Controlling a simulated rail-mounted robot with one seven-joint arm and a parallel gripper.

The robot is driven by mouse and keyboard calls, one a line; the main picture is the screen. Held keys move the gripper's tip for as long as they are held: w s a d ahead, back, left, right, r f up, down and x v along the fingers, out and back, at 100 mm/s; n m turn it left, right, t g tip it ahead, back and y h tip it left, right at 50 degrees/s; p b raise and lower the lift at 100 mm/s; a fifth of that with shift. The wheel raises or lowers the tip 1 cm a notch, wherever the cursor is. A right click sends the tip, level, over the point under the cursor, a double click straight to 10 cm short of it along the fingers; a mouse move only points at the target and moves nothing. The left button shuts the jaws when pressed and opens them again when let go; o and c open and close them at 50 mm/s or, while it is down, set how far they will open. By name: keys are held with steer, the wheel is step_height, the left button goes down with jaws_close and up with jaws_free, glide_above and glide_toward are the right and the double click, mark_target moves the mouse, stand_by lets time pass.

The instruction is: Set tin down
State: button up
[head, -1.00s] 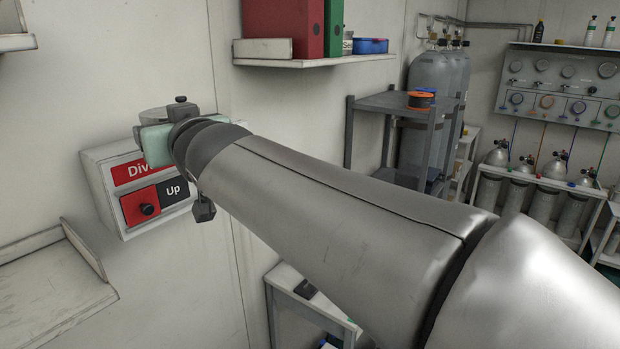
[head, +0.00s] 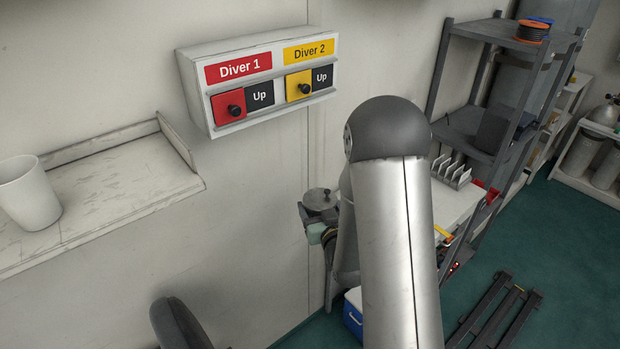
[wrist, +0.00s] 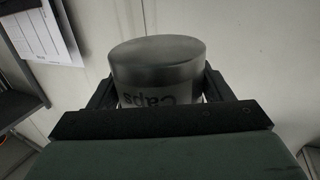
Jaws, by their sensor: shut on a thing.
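The tin is a grey metal cylinder. In the wrist view the tin (wrist: 158,58) sits between the two dark fingers of my gripper (wrist: 158,88), and its "Caps" lettering appears upside down. In the head view my gripper (head: 317,216) is small, left of my arm. A round grey top, apparently the tin (head: 319,199), shows there. My gripper is shut on the tin and holds it in the air near the wall. My arm hides part of the area behind it.
The wall box with Diver 1 and Diver 2 tags (head: 260,78) is above. A wall shelf (head: 105,195) at left bears a white cup (head: 28,193). A white bench (head: 455,205) with a slotted rack (head: 452,172) is right of my arm. A blue cooler (head: 353,312) is below.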

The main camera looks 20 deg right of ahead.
step_height(320, 180, down, 9)
steer(key=w+d, duration=0.1)
steer(key=d, duration=0.1)
